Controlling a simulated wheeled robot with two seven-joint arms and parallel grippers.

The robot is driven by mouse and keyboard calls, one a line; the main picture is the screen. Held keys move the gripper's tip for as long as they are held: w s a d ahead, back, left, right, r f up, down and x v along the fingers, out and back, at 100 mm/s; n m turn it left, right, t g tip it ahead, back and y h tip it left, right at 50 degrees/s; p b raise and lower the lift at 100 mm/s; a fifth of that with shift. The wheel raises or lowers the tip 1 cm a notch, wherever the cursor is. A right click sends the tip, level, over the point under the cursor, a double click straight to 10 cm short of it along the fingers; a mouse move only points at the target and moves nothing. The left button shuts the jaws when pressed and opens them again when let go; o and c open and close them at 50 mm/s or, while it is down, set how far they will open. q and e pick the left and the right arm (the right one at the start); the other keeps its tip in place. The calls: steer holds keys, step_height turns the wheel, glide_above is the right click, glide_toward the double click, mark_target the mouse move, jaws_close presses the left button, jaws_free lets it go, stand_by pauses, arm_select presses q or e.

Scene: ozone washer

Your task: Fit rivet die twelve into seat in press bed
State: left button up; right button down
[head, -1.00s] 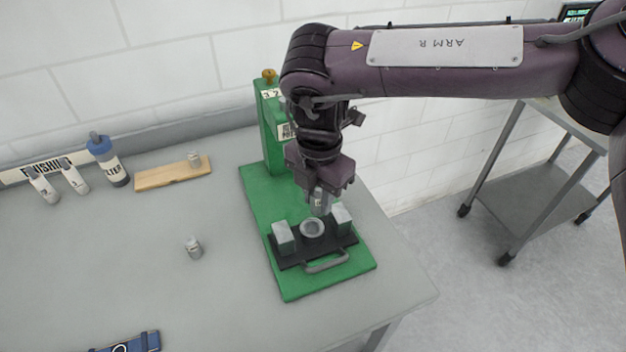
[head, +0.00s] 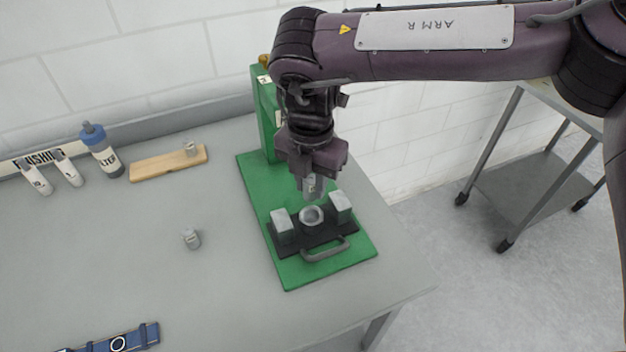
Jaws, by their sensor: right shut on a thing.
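The green press (head: 262,190) stands on the grey table. Its black bed plate (head: 318,236) carries a round metal ring seat (head: 311,216) between two grey blocks, with a grey handle in front. My right gripper (head: 313,190) points down just behind and above the seat, shut on a small grey metal die (head: 313,185) with a pale label. I cannot read the label or tell the exact gap between die and seat. Another small grey die (head: 191,238) stands on the open table, and one more (head: 189,148) is on a wooden board (head: 155,166). My left gripper is not in view.
A blue strap-like item (head: 118,341) lies at the front edge. The table between them is mostly clear. A grey cart (head: 520,180) stands right, beyond a gap.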

mark_target(312, 199)
step_height(312, 199, down, 3)
steer(key=shift+f+b, duration=0.1)
steer(key=shift+b, duration=0.9)
steer(key=shift+d+f+b, duration=0.1)
steer(key=shift+f+b, duration=0.45)
steer(key=shift+f, duration=0.15)
steer(key=shift+p, duration=0.45)
steer(key=shift+f+b, duration=0.7)
steer(key=shift+f, duration=0.55)
steer(key=c, duration=1.1)
jaws_free()
steer(key=shift+r, duration=0.1)
step_height(312, 199, up, 7)
steer(key=shift+r+b, duration=0.2)
steer(key=shift+b, duration=0.35)
